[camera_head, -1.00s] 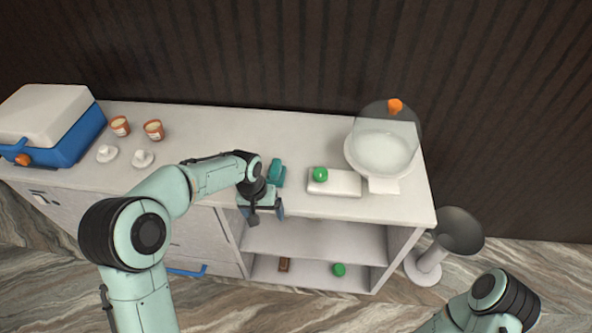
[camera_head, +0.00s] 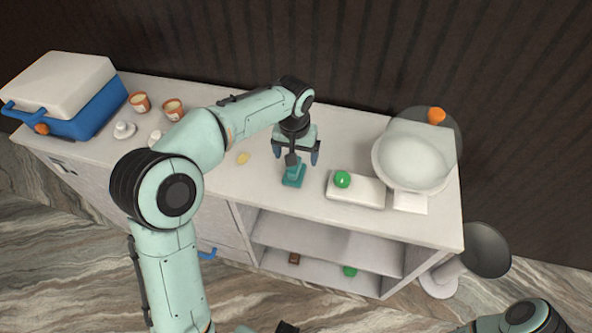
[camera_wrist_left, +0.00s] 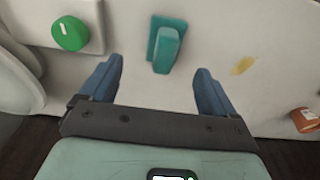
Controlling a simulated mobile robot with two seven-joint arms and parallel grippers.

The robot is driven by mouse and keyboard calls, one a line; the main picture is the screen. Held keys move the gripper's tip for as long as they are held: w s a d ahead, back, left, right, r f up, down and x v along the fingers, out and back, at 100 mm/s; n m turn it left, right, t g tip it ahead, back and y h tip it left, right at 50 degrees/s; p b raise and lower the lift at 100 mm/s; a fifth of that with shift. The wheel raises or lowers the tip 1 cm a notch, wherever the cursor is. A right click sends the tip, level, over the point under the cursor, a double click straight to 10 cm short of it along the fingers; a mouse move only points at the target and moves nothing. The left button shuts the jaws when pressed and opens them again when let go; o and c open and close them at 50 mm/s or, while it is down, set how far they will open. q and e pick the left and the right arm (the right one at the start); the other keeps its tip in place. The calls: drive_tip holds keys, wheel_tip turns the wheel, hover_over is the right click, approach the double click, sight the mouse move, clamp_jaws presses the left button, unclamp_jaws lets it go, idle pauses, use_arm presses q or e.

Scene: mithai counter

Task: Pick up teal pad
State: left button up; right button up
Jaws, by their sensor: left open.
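The teal pad (camera_head: 293,175) lies on the white counter, left of the white block with a green knob. It has a flat base with a raised grip on top. In the left wrist view the teal pad (camera_wrist_left: 165,44) is between and beyond the two blue fingertips. My left gripper (camera_head: 296,154) is open above the pad, with nothing between its fingers; it also shows in the left wrist view (camera_wrist_left: 158,75). I cannot tell the exact height gap. My right arm shows only partly at the bottom right, and its gripper cannot be made out.
A white block (camera_head: 368,192) with a green knob (camera_head: 342,179) and a scale with a round pan (camera_head: 411,163) stand to the right. A yellow piece (camera_head: 243,158) lies left of the pad. Orange cups (camera_head: 173,109) and a blue cooler (camera_head: 97,108) stand further left.

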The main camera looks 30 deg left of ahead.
sight(294, 170)
use_arm(q)
drive_tip(key=f, duration=0.3)
drive_tip(key=shift+w+a, duration=0.1)
drive_tip(key=shift+w, duration=0.25)
drive_tip(key=f, duration=0.2)
drive_tip(key=a+f, duration=0.1)
drive_tip(key=f, duration=0.1)
drive_tip(key=shift+w+f, duration=0.1)
drive_tip(key=shift+w, duration=0.05)
drive_tip(key=shift+w+f, duration=0.1)
drive_tip(key=shift+f, duration=0.35)
drive_tip(key=shift+d, duration=0.1)
drive_tip(key=c, duration=1.1)
